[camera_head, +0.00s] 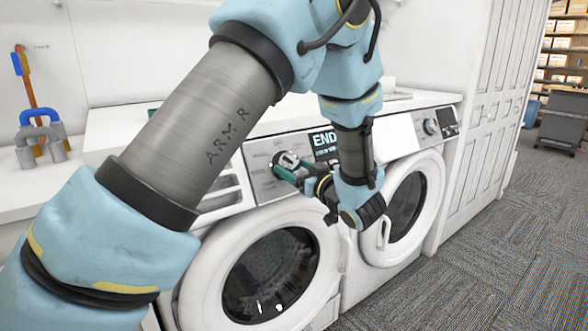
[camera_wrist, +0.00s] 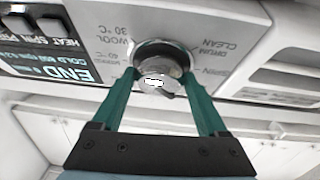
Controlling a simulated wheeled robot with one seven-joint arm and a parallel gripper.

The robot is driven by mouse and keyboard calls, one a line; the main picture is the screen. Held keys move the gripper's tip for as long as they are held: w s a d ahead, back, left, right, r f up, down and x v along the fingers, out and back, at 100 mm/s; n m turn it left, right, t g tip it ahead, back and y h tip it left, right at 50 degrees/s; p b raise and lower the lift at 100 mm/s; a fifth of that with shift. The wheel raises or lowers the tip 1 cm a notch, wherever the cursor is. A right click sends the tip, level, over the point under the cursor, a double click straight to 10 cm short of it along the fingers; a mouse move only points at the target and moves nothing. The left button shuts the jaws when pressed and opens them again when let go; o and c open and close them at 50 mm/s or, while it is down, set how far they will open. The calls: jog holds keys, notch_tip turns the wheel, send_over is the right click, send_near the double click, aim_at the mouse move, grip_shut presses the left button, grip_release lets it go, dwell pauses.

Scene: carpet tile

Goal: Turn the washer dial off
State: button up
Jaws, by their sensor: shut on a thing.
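The washer dial (camera_wrist: 158,72) is a round silver knob on the grey control panel, with printed settings around it. In the wrist view it sits between the two green fingers of my gripper (camera_wrist: 162,84), which are shut on it from both sides. In the head view my gripper (camera_head: 287,168) reaches the dial (camera_head: 283,158) on the left washer (camera_head: 205,262), and the fingers partly hide it. The display (camera_head: 324,142) beside the dial reads END. The wrist view is upside down, so its lettering is inverted.
A second front-loading machine (camera_head: 437,166) stands to the right, with its own dial (camera_head: 431,127). My arm crosses in front of the left washer. Tall white cabinets (camera_head: 487,100) stand further right. Carpeted floor (camera_head: 480,270) is clear in front.

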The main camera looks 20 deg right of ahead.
jog(key=m+p, duration=0.1)
jog(key=m+h+p, duration=0.1)
jog(key=m, duration=0.1)
jog(key=m+h+p, duration=0.1)
jog(key=p, duration=0.1)
jog(key=shift+a+r+m, duration=0.25)
jog(key=shift+r+m, duration=0.05)
jog(key=m+h+p, duration=0.1)
jog(key=m+p, duration=0.1)
jog(key=m+g+h+p, duration=0.1)
jog(key=m+p, duration=0.1)
jog(key=m, duration=0.1)
jog(key=shift+a+h, duration=0.2)
jog(key=shift+h, duration=0.2)
jog(key=shift+f+m+g+h+p, duration=0.1)
jog(key=shift+m+g+h+p, duration=0.2)
jog(key=shift+m+p, duration=0.45)
jog(key=shift+m, duration=0.25)
jog(key=o, duration=1.3)
jog(key=shift+c, duration=0.2)
